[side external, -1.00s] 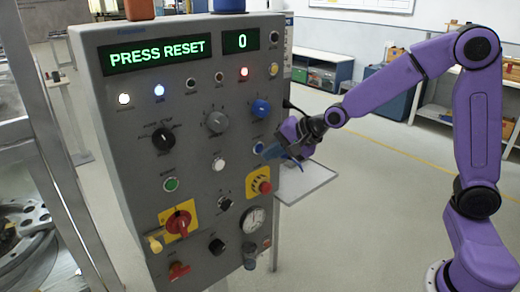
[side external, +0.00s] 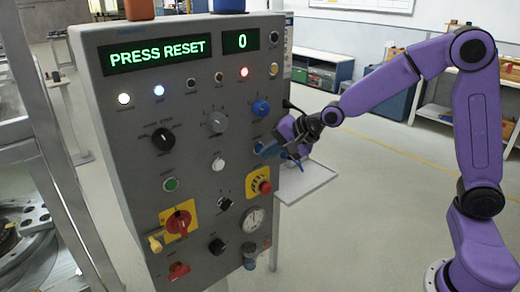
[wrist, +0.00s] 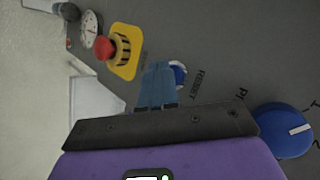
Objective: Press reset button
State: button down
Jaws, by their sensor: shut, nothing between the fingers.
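The blue reset button (wrist: 180,74) shows in the wrist view beside the printed word RESET, partly hidden by my fingers. In the side view the reset button (side external: 258,147) is on the right part of the grey control panel (side external: 215,185). My gripper (side external: 266,148) has its blue fingers shut and empty, with the tips right at the button. In the wrist view the fingertips of my gripper (wrist: 158,68) overlap the button's edge. I cannot tell whether they touch it. The panel's green display (side external: 158,53) reads PRESS RESET.
A red emergency stop on a yellow plate (side external: 258,182) is just below the button. A blue knob (side external: 260,107) is above it. A small shelf (side external: 306,182) juts out at the panel's right side. The floor right of the panel is open.

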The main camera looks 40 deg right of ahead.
jog(key=shift+w, duration=0.4)
dwell(0.3)
jog(key=shift+s, duration=0.85)
jog(key=shift+s, duration=2.5)
